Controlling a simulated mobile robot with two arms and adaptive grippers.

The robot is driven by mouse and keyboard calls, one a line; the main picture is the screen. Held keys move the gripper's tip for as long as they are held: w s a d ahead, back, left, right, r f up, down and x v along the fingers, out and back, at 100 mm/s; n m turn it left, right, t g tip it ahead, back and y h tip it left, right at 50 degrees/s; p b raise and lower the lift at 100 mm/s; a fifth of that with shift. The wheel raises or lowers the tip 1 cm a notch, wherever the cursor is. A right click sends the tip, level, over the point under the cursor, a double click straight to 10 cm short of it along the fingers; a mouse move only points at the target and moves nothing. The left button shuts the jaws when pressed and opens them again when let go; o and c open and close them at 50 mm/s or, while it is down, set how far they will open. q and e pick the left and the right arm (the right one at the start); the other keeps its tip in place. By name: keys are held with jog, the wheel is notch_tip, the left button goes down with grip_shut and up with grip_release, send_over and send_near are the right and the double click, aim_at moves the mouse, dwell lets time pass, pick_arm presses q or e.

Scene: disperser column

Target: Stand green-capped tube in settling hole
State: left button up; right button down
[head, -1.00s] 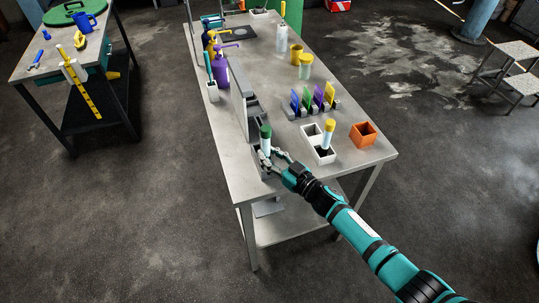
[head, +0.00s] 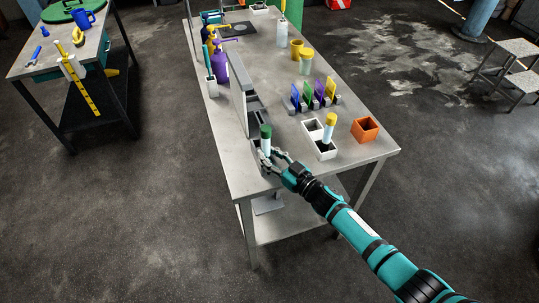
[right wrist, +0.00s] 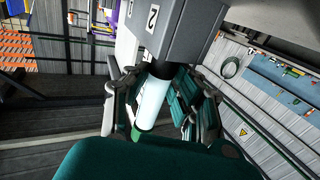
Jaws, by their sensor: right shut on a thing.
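The green-capped tube (head: 265,140) stands roughly upright at the near left end of the steel bench, green cap on top. My right gripper (head: 268,160) is shut on its pale body. In the right wrist view, the tube (right wrist: 153,103) sits between the gripper's fingers (right wrist: 160,112). Its dark end meets the edge of a grey block (right wrist: 185,30) marked 2; whether it is inside a hole there is hidden. The grey disperser column (head: 240,95) is just behind the tube in the head view. My left gripper is out of view.
A white two-compartment box (head: 313,129) holds a yellow-capped tube (head: 329,125). An orange box (head: 365,130) stands at its right. Several coloured cards stand in a rack (head: 313,106) behind. A purple bottle (head: 222,68) stands left of the column. The bench's front edge is close.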

jog(key=shift+f+b, duration=0.4)
jog(key=shift+f, duration=0.05)
jog(key=c, duration=1.1)
grip_release()
jog(key=shift+f, duration=0.1)
jog(key=shift+o, duration=0.4)
jog(key=shift+f, duration=0.1)
jog(key=shift+s, duration=0.15)
jog(key=shift+s+f, duration=0.1)
jog(key=shift+f, duration=0.1)
jog(key=r+v, duration=0.1)
jog(key=v, duration=1)
jog(key=shift+d, duration=0.4)
